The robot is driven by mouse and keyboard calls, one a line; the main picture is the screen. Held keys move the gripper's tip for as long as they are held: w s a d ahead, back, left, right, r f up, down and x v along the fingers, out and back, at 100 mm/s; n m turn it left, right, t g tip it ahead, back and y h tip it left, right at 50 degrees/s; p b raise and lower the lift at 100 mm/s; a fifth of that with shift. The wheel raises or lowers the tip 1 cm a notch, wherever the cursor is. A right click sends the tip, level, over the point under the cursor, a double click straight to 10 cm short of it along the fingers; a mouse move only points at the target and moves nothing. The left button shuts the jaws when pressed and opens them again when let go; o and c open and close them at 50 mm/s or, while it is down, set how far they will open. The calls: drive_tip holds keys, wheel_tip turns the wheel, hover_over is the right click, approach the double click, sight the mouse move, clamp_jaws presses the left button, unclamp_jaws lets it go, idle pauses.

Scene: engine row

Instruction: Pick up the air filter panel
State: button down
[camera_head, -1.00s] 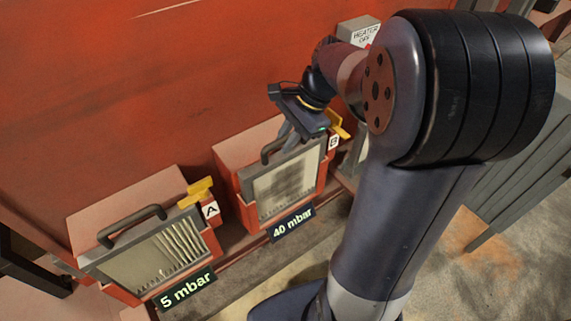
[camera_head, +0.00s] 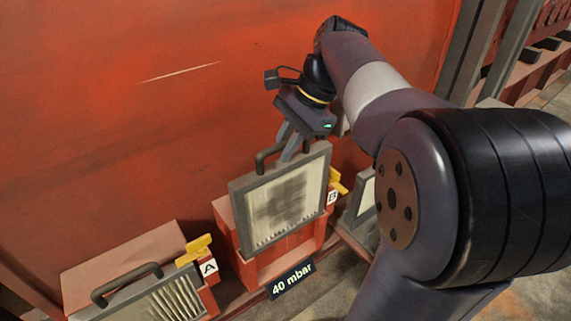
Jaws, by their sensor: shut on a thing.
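The air filter panel (camera_head: 283,205) at position B has a grey frame, a pale face with a dark dirty patch, and a dark handle on top. It is raised above its red housing (camera_head: 262,272), whose opening shows below it. My gripper (camera_head: 289,150) is shut on the panel's handle from above. A second filter panel (camera_head: 160,302) with a dark handle (camera_head: 126,284) sits in the housing marked A at the lower left, partly cut off by the frame edge.
A "40 mbar" sign (camera_head: 292,279) is below housing B. Yellow latches stand beside A (camera_head: 194,249) and B (camera_head: 337,183). A red wall (camera_head: 100,110) rises behind the housings. Floor (camera_head: 335,292) shows at the lower right.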

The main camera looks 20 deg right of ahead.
wheel_tip(320, 180, up, 14)
drive_tip(key=p, duration=0.1)
drive_tip(key=shift+p, duration=0.4)
drive_tip(key=shift+p, duration=0.5)
drive_tip(key=shift+f, duration=0.1)
drive_tip(key=s+d+p, duration=0.1)
drive_tip(key=s+d, duration=0.1)
drive_tip(key=s, duration=0.5)
drive_tip(key=s+d+p, duration=0.2)
drive_tip(key=s+d, duration=0.1)
drive_tip(key=s, duration=0.5)
idle(0.5)
drive_tip(key=shift+s, duration=0.1)
